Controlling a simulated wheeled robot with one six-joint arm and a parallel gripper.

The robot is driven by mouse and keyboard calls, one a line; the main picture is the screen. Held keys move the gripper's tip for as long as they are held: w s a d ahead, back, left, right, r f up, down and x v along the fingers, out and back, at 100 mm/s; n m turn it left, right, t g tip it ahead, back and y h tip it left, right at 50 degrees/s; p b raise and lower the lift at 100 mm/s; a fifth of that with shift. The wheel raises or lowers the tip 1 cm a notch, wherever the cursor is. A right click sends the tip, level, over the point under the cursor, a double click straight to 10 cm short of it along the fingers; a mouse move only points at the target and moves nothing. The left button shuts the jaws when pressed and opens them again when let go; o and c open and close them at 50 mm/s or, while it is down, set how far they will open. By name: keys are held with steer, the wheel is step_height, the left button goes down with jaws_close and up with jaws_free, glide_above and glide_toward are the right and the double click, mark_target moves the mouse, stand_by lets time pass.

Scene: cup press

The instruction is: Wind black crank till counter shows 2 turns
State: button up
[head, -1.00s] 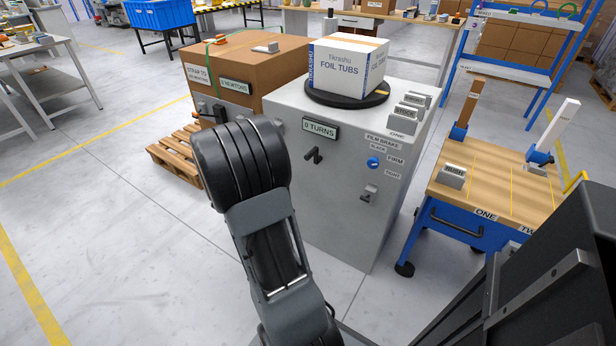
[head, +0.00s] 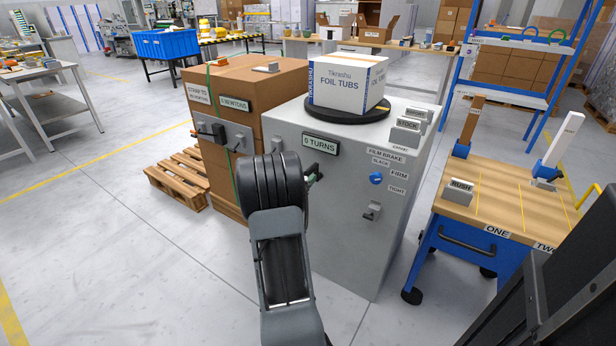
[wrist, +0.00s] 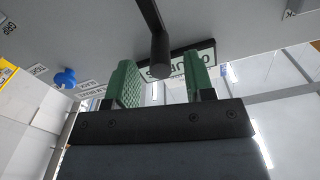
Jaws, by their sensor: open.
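The grey machine (head: 340,230) has a counter plate (head: 320,144) reading "0 TURNS" on its front. In the wrist view the black crank (wrist: 149,14) comes down from the top, and its round handle (wrist: 160,52) lies between the tips of my two green fingers. My gripper (wrist: 161,66) is open, with a gap on each side of the handle. In the head view my wrist hides most of my gripper (head: 314,180) and of the crank. The counter plate also shows behind the crank in the wrist view (wrist: 206,52).
A white foil tubs box (head: 346,84) stands on the black turntable (head: 347,113) on top of the machine. A blue knob (head: 376,178) and a small lever (head: 372,211) are right of the crank. A strapped brown carton (head: 260,85) stands left, a blue cart (head: 460,262) right.

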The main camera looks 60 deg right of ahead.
steer(key=shift+d, duration=1.3)
steer(key=shift+c, duration=0.3)
jaws_close()
